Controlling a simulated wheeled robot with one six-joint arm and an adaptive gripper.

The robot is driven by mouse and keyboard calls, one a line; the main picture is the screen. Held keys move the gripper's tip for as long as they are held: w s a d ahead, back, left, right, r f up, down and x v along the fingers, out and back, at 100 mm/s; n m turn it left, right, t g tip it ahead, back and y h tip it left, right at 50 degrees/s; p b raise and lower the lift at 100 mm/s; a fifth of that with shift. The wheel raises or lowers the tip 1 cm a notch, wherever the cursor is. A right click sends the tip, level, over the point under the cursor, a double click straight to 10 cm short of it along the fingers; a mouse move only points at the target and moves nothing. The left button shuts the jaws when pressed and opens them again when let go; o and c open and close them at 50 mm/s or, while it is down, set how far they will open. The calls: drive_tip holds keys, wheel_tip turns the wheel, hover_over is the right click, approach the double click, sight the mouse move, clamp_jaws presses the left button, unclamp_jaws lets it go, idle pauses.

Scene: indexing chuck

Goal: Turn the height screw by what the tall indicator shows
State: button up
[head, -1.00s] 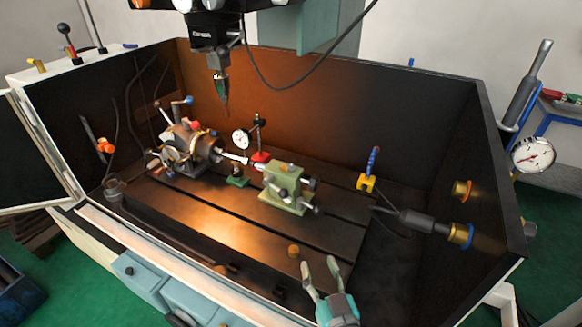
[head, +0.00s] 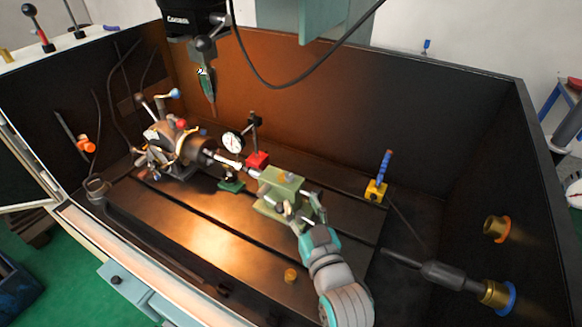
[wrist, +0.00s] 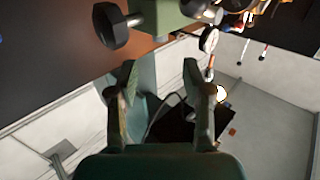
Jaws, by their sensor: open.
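The green tailstock (head: 279,188) stands on the slotted table, to the right of the chuck. In the wrist view a black knob (wrist: 112,27) sticks out beside the tailstock's green body (wrist: 160,14). I cannot tell which of its knobs is the height screw. A white dial indicator (head: 232,142) hangs from a black stand on a red base (head: 257,160); its reading is too small to make out. My gripper (head: 308,212) is open and empty, close to the tailstock's near right side. In the wrist view the open fingers (wrist: 159,75) lie below the knob, apart from it.
The indexing chuck (head: 186,148) holds a thin workpiece toward the tailstock. A small green block (head: 231,185) sits under it. A spindle tool (head: 207,85) hangs above. A yellow-and-blue item (head: 376,190) stands to the right. Dark walls enclose the table; its front strip is mostly clear.

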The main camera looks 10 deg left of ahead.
sight(289, 176)
drive_tip(key=x, duration=1)
drive_tip(key=shift+w+a, duration=0.1)
drive_tip(key=shift+w, duration=0.05)
clamp_jaws()
